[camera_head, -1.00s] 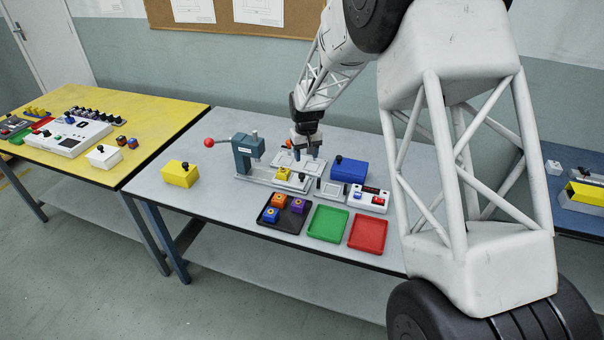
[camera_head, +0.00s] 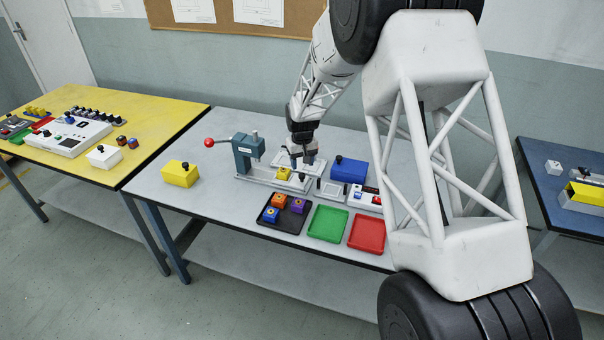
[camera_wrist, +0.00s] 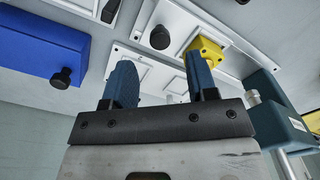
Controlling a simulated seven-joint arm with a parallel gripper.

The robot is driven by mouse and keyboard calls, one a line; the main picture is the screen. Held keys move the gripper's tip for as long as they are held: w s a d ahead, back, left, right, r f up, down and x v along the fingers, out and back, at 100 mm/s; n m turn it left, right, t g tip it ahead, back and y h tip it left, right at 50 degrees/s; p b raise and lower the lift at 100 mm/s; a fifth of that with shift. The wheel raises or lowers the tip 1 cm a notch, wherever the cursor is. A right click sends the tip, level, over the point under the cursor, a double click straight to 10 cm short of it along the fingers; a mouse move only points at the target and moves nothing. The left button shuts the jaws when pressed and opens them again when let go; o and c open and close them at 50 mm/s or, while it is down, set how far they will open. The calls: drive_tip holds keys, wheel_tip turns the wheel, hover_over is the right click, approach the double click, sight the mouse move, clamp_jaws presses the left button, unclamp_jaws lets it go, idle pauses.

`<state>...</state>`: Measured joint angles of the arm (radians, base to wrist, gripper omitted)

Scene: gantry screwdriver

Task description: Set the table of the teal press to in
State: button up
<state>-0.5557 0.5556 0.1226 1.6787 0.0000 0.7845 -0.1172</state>
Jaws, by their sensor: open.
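The teal press (camera_head: 248,152) stands on the grey table, with a red-ball lever at its left. Its teal body shows at the right of the wrist view (camera_wrist: 278,118). A pale base runs right from the press and carries the press table, a light plate (camera_wrist: 180,22) with a black knob (camera_wrist: 159,37) and a yellow block (camera_wrist: 206,50). The yellow block (camera_head: 283,173) sits to the right of the press column, not under it. My gripper (camera_head: 301,163) is open and empty above the base, right of the press. Its blue fingers (camera_wrist: 164,80) appear apart from the knob.
A blue box with a black knob (camera_head: 349,170) stands right of the base. In front are a black tray with several small blocks (camera_head: 280,225), a green tray (camera_head: 327,224) and a red tray (camera_head: 366,232). A yellow box (camera_head: 180,174) stands left, with clear table around it.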

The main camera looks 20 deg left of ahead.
sight(301, 175)
drive_tip(key=shift+f, duration=2.6)
drive_tip(key=shift+a, duration=0.1)
clamp_jaws()
